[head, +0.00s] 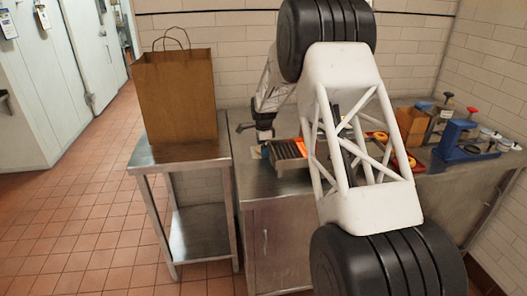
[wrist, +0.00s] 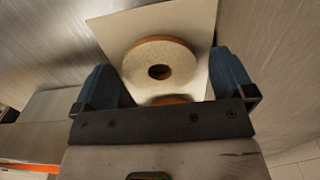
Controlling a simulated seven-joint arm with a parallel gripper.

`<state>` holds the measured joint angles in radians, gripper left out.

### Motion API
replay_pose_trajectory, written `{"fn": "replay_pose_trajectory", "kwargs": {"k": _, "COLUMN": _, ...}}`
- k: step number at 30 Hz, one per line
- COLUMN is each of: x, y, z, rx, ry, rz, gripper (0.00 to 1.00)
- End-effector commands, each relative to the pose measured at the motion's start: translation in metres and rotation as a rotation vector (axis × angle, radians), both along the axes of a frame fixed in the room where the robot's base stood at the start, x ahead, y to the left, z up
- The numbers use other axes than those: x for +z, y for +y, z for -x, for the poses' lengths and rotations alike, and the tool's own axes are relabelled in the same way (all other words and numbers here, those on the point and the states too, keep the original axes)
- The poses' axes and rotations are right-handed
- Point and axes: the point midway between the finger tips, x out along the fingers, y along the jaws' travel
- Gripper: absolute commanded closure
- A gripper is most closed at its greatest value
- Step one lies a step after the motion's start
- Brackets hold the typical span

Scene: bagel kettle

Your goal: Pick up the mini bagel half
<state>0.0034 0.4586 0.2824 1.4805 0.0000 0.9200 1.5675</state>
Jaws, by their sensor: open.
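A pale, ring-shaped mini bagel half (wrist: 142,56) with a brown edge and a centre hole lies on a white square sheet (wrist: 198,25) in the wrist view. A second pale, brown-edged piece shows just below it, partly hidden by my gripper. My gripper (wrist: 165,68) is open, with one blue finger on each side of the bagel half in the picture and nothing held. I cannot tell how far above it the fingers are. In the head view my gripper (head: 264,136) is low over the left end of the metal counter; I cannot make out the bagel there.
A dark slotted tray (head: 287,149) with an orange end sits right beside my gripper. A brown paper bag (head: 178,95) stands on a separate steel table (head: 150,157) at left. A blue device (head: 457,140) and cardboard box (head: 411,124) stand at the counter's right; a tiled wall is behind.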

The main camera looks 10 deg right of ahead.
Motion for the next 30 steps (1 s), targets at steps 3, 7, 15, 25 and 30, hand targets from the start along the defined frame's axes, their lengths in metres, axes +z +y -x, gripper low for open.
{"fn": "replay_pose_trajectory", "kwargs": {"k": 3, "x": 0.0001, "y": 0.0000, "z": 0.0000, "rx": 0.000, "ry": 0.000, "rz": 0.000, "gripper": 0.00}}
{"fn": "replay_pose_trajectory", "kwargs": {"k": 7, "x": 0.0001, "y": 0.0000, "z": 0.0001, "rx": 0.000, "ry": 0.000, "rz": 0.000, "gripper": 0.00}}
{"fn": "replay_pose_trajectory", "kwargs": {"k": 15, "x": 0.0001, "y": 0.0000, "z": 0.0001, "rx": 0.000, "ry": 0.000, "rz": 0.000, "gripper": 0.08}}
{"fn": "replay_pose_trajectory", "kwargs": {"k": 25, "x": 0.0001, "y": 0.0000, "z": 0.0001, "rx": 0.000, "ry": 0.000, "rz": 0.000, "gripper": 0.50}}
{"fn": "replay_pose_trajectory", "kwargs": {"k": 30, "x": 0.0002, "y": 0.0000, "z": 0.0001, "rx": 0.000, "ry": 0.000, "rz": 0.000, "gripper": 0.50}}
